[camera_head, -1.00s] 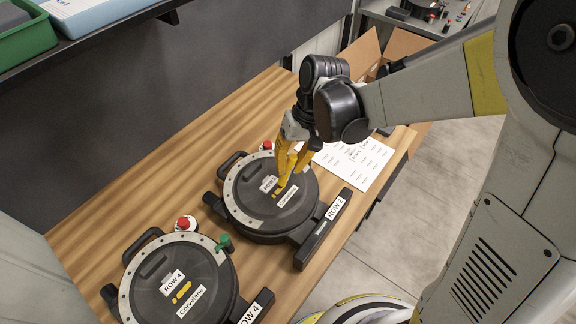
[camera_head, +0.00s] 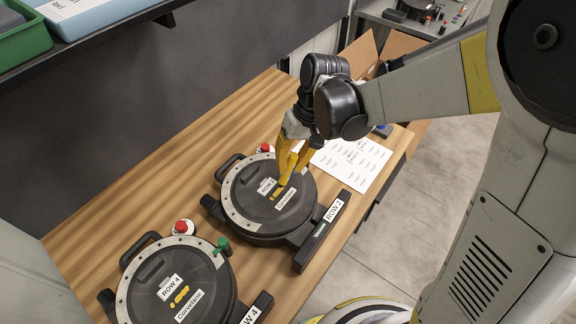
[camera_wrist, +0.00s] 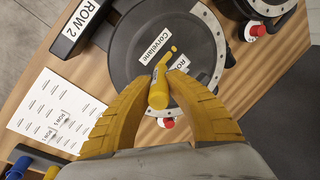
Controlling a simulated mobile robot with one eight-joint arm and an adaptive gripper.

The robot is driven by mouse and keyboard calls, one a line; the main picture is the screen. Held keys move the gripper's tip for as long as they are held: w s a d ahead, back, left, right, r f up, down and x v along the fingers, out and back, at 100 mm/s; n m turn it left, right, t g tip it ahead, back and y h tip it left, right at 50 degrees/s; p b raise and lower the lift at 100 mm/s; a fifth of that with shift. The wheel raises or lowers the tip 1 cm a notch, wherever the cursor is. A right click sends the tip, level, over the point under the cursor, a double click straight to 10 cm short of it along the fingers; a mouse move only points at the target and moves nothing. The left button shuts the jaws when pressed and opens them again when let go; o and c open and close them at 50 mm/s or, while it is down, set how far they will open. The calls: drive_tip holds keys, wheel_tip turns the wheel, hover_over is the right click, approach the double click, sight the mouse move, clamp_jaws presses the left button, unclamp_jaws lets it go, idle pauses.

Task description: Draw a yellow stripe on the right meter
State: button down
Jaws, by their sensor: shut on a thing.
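The right meter (camera_head: 238,205) is a round black lid with a grey bolted rim and a "ROW 2" plate, lying on the wooden bench. My gripper (camera_head: 288,172) is above its upper right part, shut on a yellow marker (camera_wrist: 158,94) that points down at the lid. The yellow fingers and the marker blend together in the head view. A short yellow stripe with a dot (camera_head: 277,193) lies on the lid between two white labels. In the wrist view the marker's far end is near yellow marks beside the "Corvelane" label (camera_wrist: 155,48); contact cannot be told.
The left meter (camera_head: 143,272), with a "ROW 4" plate and yellow marks, stands nearer. A red-topped knob (camera_head: 181,227) and a green knob (camera_head: 224,243) are by it. A printed sheet (camera_head: 357,160) and a blue object (camera_head: 383,131) lie behind. A dark panel (camera_head: 220,75) bounds the bench.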

sight(291, 154)
drive_tip(key=shift+w+d, duration=0.2)
idle(0.5)
wheel_tip(291, 154, up, 6)
drive_tip(key=p, duration=0.4)
idle(0.4)
